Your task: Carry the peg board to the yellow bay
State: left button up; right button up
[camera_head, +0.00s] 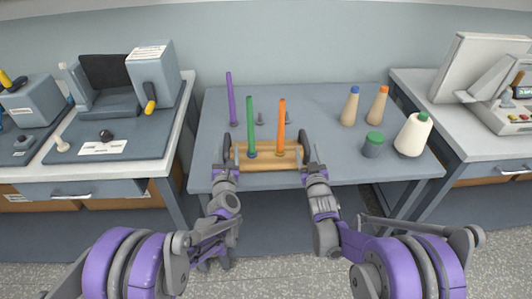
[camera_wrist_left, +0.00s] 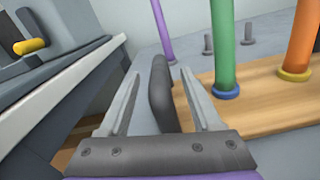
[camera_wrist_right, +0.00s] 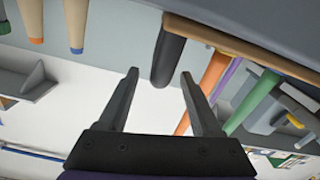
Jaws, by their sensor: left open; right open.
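The peg board (camera_head: 270,163) is a light wooden board near the table's front edge, with a dark upright handle at each end. A green peg (camera_head: 252,128) and an orange peg (camera_head: 281,128) stand on it in coloured rings. My left gripper (camera_head: 226,168) is open at the left handle; in the left wrist view that handle (camera_wrist_left: 160,95) stands between the spread fingers. My right gripper (camera_head: 312,167) is open at the right handle; in the right wrist view that handle (camera_wrist_right: 168,60) lies between or just beyond the fingertips. I cannot make out a yellow bay.
A purple rod (camera_head: 231,100) and two short grey pegs (camera_head: 261,118) stand behind the board on the grey table (camera_head: 325,105). Side benches with machines (camera_head: 105,90) flank the table, with gaps between.

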aim_at(227, 143)
pick_arm(q)
jog(key=shift+w+a, duration=0.2)
jog(key=shift+w, duration=1.65)
pick_arm(e)
jog(key=shift+w+a, duration=0.2)
jog(key=shift+w, duration=1.65)
jog(key=shift+c, duration=0.2)
pick_arm(q)
grip_shut()
pick_arm(e)
grip_shut()
